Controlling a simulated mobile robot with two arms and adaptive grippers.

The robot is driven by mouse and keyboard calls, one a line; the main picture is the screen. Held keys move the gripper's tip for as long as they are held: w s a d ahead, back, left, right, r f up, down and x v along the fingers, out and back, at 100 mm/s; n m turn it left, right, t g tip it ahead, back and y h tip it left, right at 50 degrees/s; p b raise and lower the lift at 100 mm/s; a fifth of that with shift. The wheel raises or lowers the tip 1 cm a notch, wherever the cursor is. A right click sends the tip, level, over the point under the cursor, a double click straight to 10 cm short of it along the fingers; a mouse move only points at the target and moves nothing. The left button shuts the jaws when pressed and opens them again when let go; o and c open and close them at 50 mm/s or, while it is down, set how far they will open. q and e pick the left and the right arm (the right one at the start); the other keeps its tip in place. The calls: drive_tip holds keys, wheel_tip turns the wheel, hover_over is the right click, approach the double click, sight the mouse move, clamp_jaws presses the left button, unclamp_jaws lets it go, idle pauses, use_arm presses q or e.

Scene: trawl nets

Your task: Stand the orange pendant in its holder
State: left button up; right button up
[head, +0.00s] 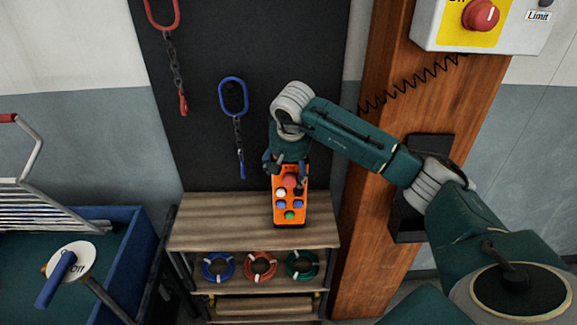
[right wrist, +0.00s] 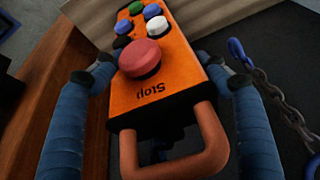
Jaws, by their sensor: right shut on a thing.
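The orange pendant (head: 290,213) has a red stop button, several smaller coloured buttons and a loop handle at one end. In the head view it is at the wooden shelf top, handle end up towards my right gripper (head: 287,167). That gripper is shut on it, with one blue finger on each side. The right wrist view shows the pendant (right wrist: 177,85) between the fingers, its handle nearest the camera. I cannot tell whether its lower end touches the shelf. A black bracket (head: 407,222) on the wooden post, partly behind my right arm, looks like the holder. My left gripper is out of view.
The wooden shelf unit (head: 210,225) holds several coloured rings lower down. Chains with a red link (head: 162,12) and a blue link (head: 233,97) hang on the dark panel. A control box (head: 450,22) with a coiled cable is on the post (head: 365,270). A blue-edged bin stands left.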

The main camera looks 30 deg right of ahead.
drive_tip(key=shift+w+r, duration=0.1)
drive_tip(key=o, duration=2)
drive_tip(key=b+v, duration=0.2)
drive_tip(key=v, duration=0.9)
drive_tip(key=shift+b, duration=0.4)
drive_tip(key=shift+s+a+r, duration=0.15)
drive_tip(key=shift+s+r, duration=0.1)
drive_tip(key=shift+r, duration=0.2)
